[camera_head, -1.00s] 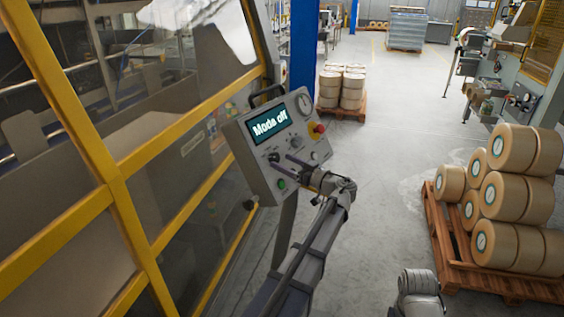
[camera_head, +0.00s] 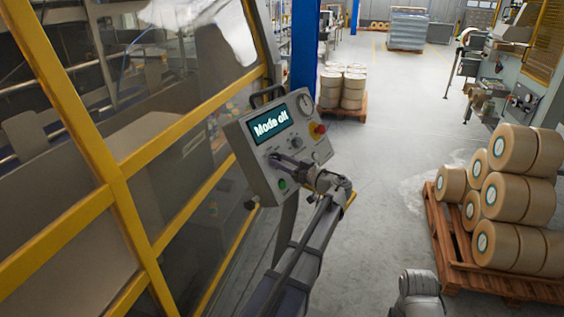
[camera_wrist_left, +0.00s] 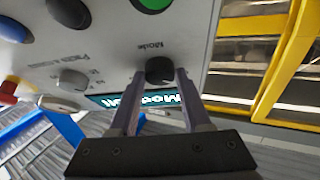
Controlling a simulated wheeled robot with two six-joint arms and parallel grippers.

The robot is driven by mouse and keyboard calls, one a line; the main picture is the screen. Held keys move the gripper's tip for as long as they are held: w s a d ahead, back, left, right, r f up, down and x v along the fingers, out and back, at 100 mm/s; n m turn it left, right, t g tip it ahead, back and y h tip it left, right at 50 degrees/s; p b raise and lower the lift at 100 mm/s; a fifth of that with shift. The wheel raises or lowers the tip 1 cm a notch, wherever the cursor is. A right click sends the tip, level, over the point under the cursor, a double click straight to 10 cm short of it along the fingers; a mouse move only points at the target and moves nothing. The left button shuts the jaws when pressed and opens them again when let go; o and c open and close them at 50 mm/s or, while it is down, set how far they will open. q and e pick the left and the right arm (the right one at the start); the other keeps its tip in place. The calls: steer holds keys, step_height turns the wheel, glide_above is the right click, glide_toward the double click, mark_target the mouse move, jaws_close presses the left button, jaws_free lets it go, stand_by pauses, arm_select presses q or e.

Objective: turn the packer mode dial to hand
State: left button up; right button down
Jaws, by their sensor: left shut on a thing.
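The grey control panel (camera_head: 250,165) stands tilted on a post beside the yellow-framed guard. Its screen (camera_head: 269,124) reads "Mode off". The black mode dial (camera_wrist_left: 160,70), labelled "Mode", shows in the wrist view between my left fingertips. My left gripper (camera_head: 277,158) reaches the panel's lower left part and is shut on the dial; it also shows in the wrist view (camera_wrist_left: 159,78). In the head view the fingers mostly hide the dial, and its pointer direction cannot be made out. My right gripper is out of view; only a part of that arm shows at the bottom.
The yellow guard frame (camera_head: 118,185) is close on the left. A pallet of rolls (camera_head: 445,240) stands right; floor between is clear.

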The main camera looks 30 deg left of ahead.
arm_select(q)
jaws_close()
steer(key=m, duration=0.1)
steer(key=m+t, duration=0.1)
steer(key=shift+s+r+m+t+p, duration=0.15)
steer(key=shift+s+m+t+p, duration=0.1)
steer(key=shift+m+t+p, duration=0.1)
steer(key=m, duration=0.1)
steer(key=m+t+h+p, duration=0.1)
steer(key=m, duration=0.1)
steer(key=shift+s+a+r+h, duration=0.1)
steer(key=shift+r+h, duration=0.05)
steer(key=shift+h, duration=0.15)
steer(key=m+t+h+p, duration=0.1)
steer(key=m, duration=0.1)
steer(key=m+t+h+p, duration=0.1)
steer(key=m, duration=0.1)
steer(key=shift+a+r+m+p, duration=0.1)
steer(key=shift+m+p, duration=0.2)
steer(key=shift+m, duration=0.05)
steer(key=shift+m+h+p, duration=0.4)
steer(key=shift+m+p, duration=0.05)
steer(key=shift+m, duration=0.45)
